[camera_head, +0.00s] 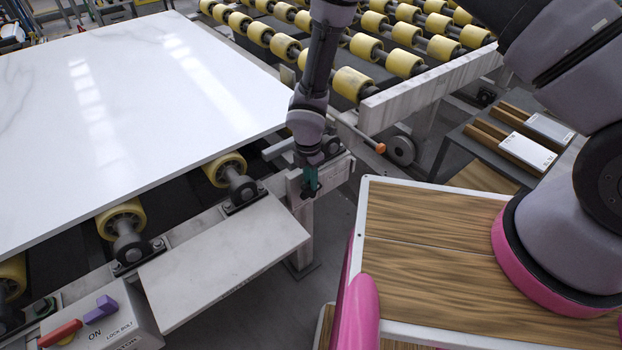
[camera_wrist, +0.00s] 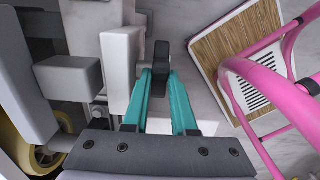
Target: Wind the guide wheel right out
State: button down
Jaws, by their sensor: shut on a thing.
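My gripper (camera_head: 309,182) is at the near right corner of the roller frame, below the slab's edge. In the wrist view its teal fingers (camera_wrist: 161,76) are shut on a small dark handle (camera_wrist: 161,52). The handle stands beside a pale block (camera_wrist: 119,68) of the frame; how it joins the frame is hidden. A grey wheel (camera_head: 401,150), possibly the guide wheel, shows right of my arm, low beside the far roller bed. I cannot tell whether the handle is linked to it.
A white stone slab (camera_head: 130,105) lies on yellow rollers (camera_head: 122,219) at left. A rod with an orange tip (camera_head: 380,148) sticks out right of my arm. A grey plate (camera_head: 225,262) and a switch box (camera_head: 105,320) are in front. A low bench (camera_head: 500,135) stands at right.

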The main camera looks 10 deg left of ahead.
aim_at(302, 190)
jog(key=t+h, duration=0.1)
jog(key=s+a+t+h, duration=0.1)
jog(key=shift+s+f+t, duration=0.1)
jog(key=shift+f+t, duration=0.05)
jog(key=shift+t, duration=0.15)
jog(key=shift+s+a+f+t+h, duration=0.15)
jog(key=shift+s+a+t+h, duration=0.05)
jog(key=shift+t+h, duration=0.35)
jog(key=shift+s+a+f+t+h, duration=0.1)
jog(key=shift+s+a+t+h, duration=0.05)
jog(key=shift+t+h, duration=0.35)
jog(key=shift+s+a+f+t+h, duration=0.15)
jog(key=shift+t+h, duration=0.25)
jog(key=shift+t, duration=0.15)
jog(key=shift+s+a+f+t+h, duration=0.1)
jog(key=shift+s+f+t+h, duration=0.05)
jog(key=shift+t+h, duration=0.3)
jog(key=shift+s+a+f+t+h, duration=0.15)
jog(key=shift+f+t+h, duration=0.1)
jog(key=shift+t+h, duration=0.35)
jog(key=shift+s+a+f+t+h, duration=0.1)
jog(key=shift+f+t+h, duration=0.25)
jog(key=shift+t, duration=0.4)
jog(key=shift+d, duration=0.1)
jog(key=c, duration=1)
grip_release()
jog(key=shift+h, duration=0.25)
jog(key=shift+s+r, duration=0.1)
